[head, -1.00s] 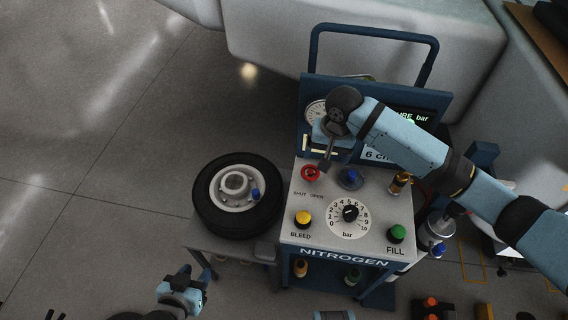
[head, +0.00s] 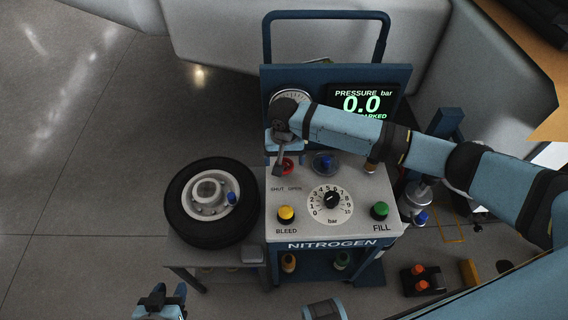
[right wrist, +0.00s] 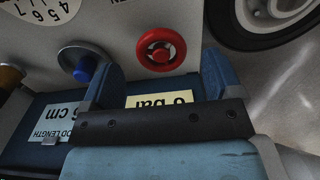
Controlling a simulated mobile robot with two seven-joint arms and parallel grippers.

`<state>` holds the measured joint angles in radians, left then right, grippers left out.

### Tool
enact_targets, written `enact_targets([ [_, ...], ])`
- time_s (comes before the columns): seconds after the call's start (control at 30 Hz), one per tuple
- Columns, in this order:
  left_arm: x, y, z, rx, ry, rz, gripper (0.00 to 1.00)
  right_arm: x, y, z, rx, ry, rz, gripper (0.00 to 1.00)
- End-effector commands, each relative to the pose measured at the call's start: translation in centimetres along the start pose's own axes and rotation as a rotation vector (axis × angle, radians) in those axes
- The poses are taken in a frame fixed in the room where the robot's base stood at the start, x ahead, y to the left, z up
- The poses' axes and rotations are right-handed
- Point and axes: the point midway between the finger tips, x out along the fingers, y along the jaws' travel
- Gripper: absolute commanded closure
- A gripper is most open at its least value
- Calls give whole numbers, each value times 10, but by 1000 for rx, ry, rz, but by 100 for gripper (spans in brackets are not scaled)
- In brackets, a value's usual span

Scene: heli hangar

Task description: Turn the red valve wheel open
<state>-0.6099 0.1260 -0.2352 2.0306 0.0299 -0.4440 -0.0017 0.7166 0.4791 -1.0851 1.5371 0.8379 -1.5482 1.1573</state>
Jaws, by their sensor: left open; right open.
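The red valve wheel (head: 287,165) sits at the back left of the nitrogen cart's panel (head: 378,192), above the "SHUT OPEN" lettering. In the head view my right gripper (head: 279,170) is right at the wheel and partly covers it. In the right wrist view the whole red wheel (right wrist: 161,49) shows just beyond and between the two blue fingers of my open right gripper (right wrist: 155,80). The wheel looks clear of both fingers. My left gripper (head: 163,298) is open and empty at the bottom edge of the head view, well away from the cart.
A blue knob (head: 324,161) stands right of the wheel. The panel also holds a yellow BLEED button (head: 286,214), a dial (head: 331,199) and a green FILL button (head: 380,211). The display (head: 363,102) reads 0.0. A tyre (head: 187,222) lies on a stand at the left.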

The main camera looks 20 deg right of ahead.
Motion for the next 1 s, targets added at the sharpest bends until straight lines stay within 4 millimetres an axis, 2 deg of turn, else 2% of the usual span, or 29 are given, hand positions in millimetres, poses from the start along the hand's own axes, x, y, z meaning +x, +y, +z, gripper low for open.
enact_targets([
  [0.03, 1, 0, 0, -1, 1, -1, 57, 9, 0, 0, 0, -1, 2, 15],
  [0.2, 1, -1, 0, -2, 2, -1, 57, 25, 0, 0, 0, 0, 0, 15],
  [0.57, 2, -2, 0, -2, 2, -2, 57, 29, 0, 0, -1, 0, 0, 15],
  [0.77, 2, -2, 2, -2, 0, -2, 57, 29, 0, 0, -1, 0, 0, 61],
  [0.8, 2, -2, 2, -2, -1, -2, 57, 29, 0, 0, -1, 1, 0, 64],
  [1.0, 1, -1, 0, -1, -1, -2, 57, 28, 0, 0, -9, 0, 0, 64],
])
